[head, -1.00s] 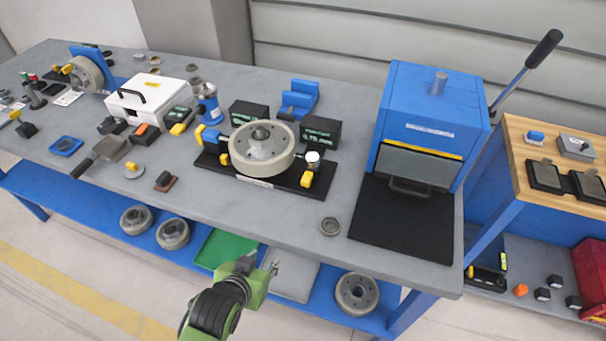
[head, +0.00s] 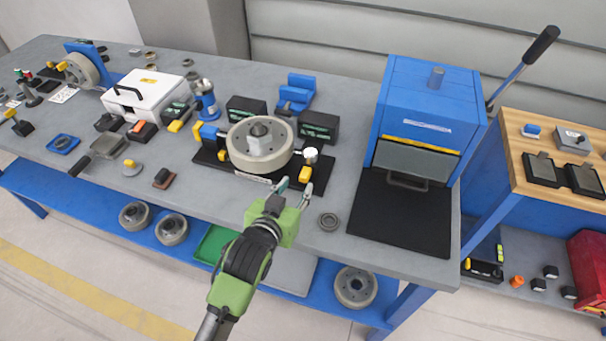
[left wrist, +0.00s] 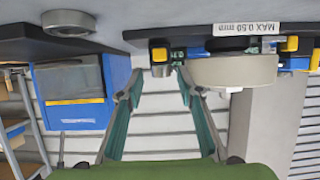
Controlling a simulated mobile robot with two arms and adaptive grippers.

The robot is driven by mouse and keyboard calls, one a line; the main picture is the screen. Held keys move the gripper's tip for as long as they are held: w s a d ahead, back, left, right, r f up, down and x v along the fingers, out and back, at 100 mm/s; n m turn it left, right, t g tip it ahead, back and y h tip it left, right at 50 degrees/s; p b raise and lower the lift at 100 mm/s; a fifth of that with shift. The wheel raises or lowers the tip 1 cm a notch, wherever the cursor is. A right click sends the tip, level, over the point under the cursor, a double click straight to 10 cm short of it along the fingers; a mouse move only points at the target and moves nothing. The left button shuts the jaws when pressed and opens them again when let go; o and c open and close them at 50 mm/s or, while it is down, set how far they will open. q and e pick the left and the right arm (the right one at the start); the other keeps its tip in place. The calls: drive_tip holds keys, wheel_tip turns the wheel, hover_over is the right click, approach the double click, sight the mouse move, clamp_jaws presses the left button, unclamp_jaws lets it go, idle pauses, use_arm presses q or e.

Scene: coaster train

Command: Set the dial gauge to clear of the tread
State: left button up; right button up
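The dial gauge (head: 311,155) has a small white round face and stands at the right end of a black base plate (head: 208,164), with a yellow block (head: 305,174) just in front of it. A pale wheel (head: 260,150) lies flat on the plate, its tread close to the gauge; I cannot tell whether they touch. My left gripper (head: 295,188) is open and empty at the plate's front right edge, fingers pointing toward the gauge. In the left wrist view, the wheel (left wrist: 235,72) and a yellow block (left wrist: 160,53) show beyond the spread fingers. My right gripper is not in view.
A blue press (head: 428,110) with a black mat (head: 402,215) stands to the right. Dark display boxes (head: 318,127) stand behind the wheel. A white case (head: 150,95) sits to the left.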

sight(304, 175)
use_arm(q)
drive_tip(key=shift+p+x, duration=0.3)
drive_tip(key=shift+x, duration=3.15)
clamp_jaws()
